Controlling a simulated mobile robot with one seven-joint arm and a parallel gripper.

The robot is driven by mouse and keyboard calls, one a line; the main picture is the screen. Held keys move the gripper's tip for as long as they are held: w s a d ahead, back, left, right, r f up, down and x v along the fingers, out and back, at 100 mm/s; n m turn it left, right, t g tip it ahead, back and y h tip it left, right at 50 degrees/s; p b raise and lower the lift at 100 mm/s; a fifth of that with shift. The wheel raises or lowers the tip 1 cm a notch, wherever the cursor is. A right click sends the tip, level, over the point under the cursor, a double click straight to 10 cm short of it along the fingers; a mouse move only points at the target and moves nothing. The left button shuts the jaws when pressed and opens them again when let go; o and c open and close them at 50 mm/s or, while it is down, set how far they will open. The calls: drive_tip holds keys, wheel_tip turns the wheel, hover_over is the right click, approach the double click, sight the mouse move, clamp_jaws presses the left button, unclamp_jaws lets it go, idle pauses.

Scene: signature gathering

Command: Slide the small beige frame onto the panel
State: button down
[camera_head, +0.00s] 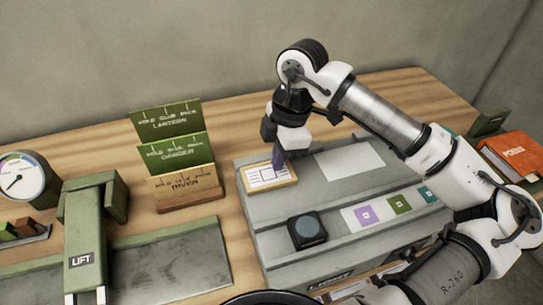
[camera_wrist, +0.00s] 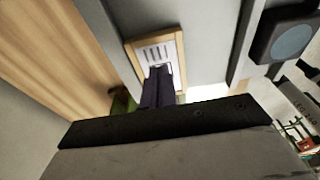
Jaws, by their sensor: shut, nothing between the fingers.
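The small beige frame (camera_head: 256,184) has a white sheet with lines inside it. It lies at the upper left of the grey panel (camera_head: 240,205), near its left edge. In the wrist view my gripper (camera_wrist: 160,72) overlaps the frame's lower part. I cannot tell whether the fingertips touch it.
A dark button block (camera_head: 307,230) and a strip with coloured squares (camera_head: 392,208) sit on the panel. A blank white sheet (camera_head: 350,159) lies right of my gripper. Green signs (camera_head: 172,152), a LIFT device (camera_head: 85,240) and a dial (camera_head: 22,175) stand left. An orange book (camera_head: 515,152) is far right.

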sight(268, 176)
drive_tip(key=shift+s+a+r+p, duration=0.1)
drive_tip(key=shift+s+a+p, duration=0.05)
drive_tip(key=shift+a, duration=0.35)
drive_tip(key=shift+s+a+p, duration=0.15)
drive_tip(key=shift+a, duration=0.3)
drive_tip(key=shift+d+f, duration=0.15)
drive_tip(key=shift+f, duration=0.2)
drive_tip(key=shift+w+f+b, duration=0.1)
drive_tip(key=shift+f+b, duration=0.35)
drive_tip(key=shift+f, duration=0.15)
drive_tip(key=shift+d, duration=0.1)
drive_tip(key=shift+f, duration=0.1)
drive_tip(key=shift+b, duration=0.3)
